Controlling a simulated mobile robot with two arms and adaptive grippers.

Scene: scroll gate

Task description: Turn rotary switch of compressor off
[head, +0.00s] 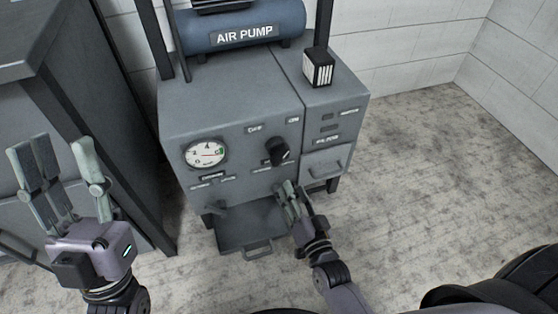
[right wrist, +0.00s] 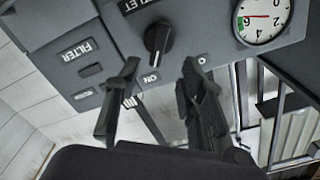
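The compressor (head: 230,125) is a grey cabinet with a blue tank marked AIR PUMP on top. Its black rotary switch (head: 278,150) sits on the front panel, right of the gauge (head: 206,153). In the right wrist view, which shows the panel upside down, the black switch (right wrist: 158,38) has an ON label close by. My right gripper (head: 288,188) is below the switch in the head view. Its fingers (right wrist: 160,78) are apart with nothing between them, and the switch lies beyond their tips. My left gripper (head: 62,152) is open and empty, away to the left.
A pulled-out tray (head: 243,228) with a handle is low under the panel. A small drawer (head: 326,162) is at the panel's right. A dark grey cabinet (head: 120,130) stands to the left. The floor at right is clear.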

